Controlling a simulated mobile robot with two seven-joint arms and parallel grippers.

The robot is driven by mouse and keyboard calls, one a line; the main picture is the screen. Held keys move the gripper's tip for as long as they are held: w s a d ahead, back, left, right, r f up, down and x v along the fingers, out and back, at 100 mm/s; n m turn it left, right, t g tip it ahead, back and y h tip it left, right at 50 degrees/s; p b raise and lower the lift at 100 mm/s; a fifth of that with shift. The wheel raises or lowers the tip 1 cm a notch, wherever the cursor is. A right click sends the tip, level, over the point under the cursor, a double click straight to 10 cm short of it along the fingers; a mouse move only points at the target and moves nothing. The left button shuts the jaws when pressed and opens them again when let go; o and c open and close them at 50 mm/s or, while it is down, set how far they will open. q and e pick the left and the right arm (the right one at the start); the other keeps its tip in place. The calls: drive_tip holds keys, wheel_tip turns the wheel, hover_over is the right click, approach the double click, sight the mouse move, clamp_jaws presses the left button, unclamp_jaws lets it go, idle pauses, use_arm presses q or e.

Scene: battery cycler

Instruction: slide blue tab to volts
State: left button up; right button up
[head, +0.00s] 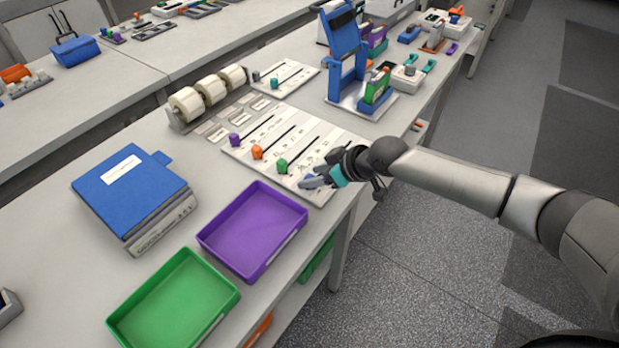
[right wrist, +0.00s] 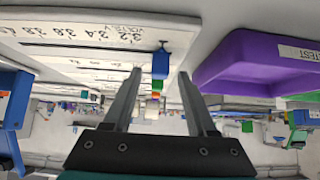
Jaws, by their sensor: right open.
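The white slider board (head: 238,152) lies on the bench with purple (head: 235,139), orange (head: 257,152) and green (head: 282,166) tabs, each at the near-left end of its slot. In the right wrist view the blue tab (right wrist: 161,62) stands on the board beside a printed scale marked VOLTS, which appears upside down. My right gripper (head: 312,181) is at the board's near-right edge and mostly hides the blue tab in the head view. Its fingers (right wrist: 160,74) are open, with the blue tab showing between the tips; contact cannot be told. My left gripper is not in view.
A purple tray (head: 207,241) lies just in front of the board, with a green tray (head: 112,318) and a blue binder (head: 130,185) to the left. Tape rolls (head: 186,103) stand behind. A blue upright fixture (head: 343,45) stands at the back right.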

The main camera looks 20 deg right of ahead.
drive_tip(key=shift+x, duration=1)
drive_tip(key=shift+c, duration=0.3)
clamp_jaws()
idle(0.5)
